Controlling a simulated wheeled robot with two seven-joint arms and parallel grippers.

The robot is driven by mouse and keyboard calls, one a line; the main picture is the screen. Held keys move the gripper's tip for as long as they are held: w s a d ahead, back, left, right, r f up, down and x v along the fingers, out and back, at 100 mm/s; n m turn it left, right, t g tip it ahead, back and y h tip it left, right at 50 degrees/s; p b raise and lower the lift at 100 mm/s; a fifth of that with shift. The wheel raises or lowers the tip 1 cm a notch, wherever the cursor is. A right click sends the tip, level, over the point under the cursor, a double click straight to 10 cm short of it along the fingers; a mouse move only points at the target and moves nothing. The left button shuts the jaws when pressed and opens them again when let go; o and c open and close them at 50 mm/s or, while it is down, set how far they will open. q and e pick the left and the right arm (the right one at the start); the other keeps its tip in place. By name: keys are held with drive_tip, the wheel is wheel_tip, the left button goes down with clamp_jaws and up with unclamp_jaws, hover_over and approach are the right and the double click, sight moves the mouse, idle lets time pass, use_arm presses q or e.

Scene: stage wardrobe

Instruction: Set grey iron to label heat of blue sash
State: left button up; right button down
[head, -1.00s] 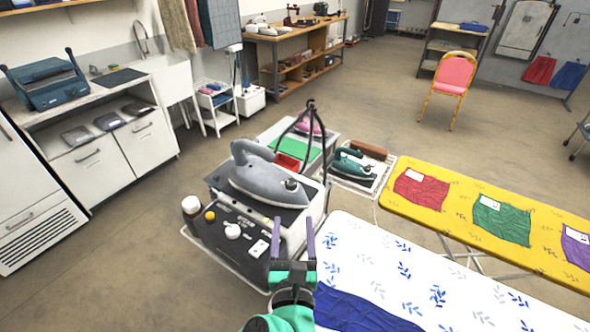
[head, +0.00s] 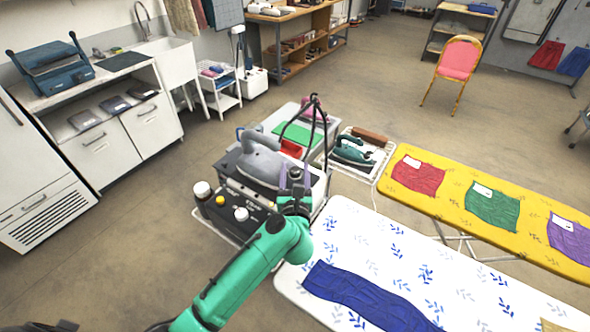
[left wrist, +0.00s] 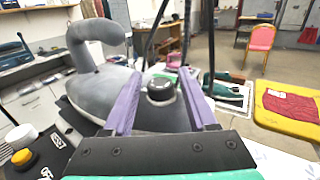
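The grey iron (head: 258,162) rests on a dark station with knobs, and it fills the left of the left wrist view (left wrist: 95,90). Its black dial (left wrist: 160,88) faces me, though its marks are too small to read. My left gripper (head: 294,180) is at the iron's near right end. Its two purple fingers are open, one on each side of the dial in the left wrist view; I cannot tell if they touch it. The blue sash (head: 360,298) lies flat on the white leaf-patterned ironing board (head: 390,250). I see no readable label on it. My right gripper is out of view.
A green iron (head: 352,153) sits on a rack behind. A yellow board (head: 450,205) with red, green and purple cloths stands at right. Open floor lies left.

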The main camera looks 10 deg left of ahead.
use_arm(q)
drive_tip(key=shift+w, duration=0.1)
clamp_jaws()
drive_tip(key=shift+h, duration=0.3)
drive_tip(key=shift+m+h+p, duration=0.5)
drive_tip(key=shift+m+h, duration=0.1)
drive_tip(key=shift+a+m+h+p, duration=0.1)
drive_tip(key=shift+m+h+p, duration=0.2)
drive_tip(key=shift+m+h, duration=0.6)
drive_tip(key=m+g+h, duration=0.1)
drive_tip(key=m+h, duration=0.1)
drive_tip(key=h, duration=0.2)
drive_tip(key=m+h, duration=0.3)
drive_tip(key=h, duration=0.1)
drive_tip(key=shift+f+g, duration=0.1)
drive_tip(key=shift+g, duration=0.3)
drive_tip(key=shift+m+g+h+b, duration=0.7)
drive_tip(key=shift+m+g+h, duration=1.1)
drive_tip(key=shift+h, duration=0.7)
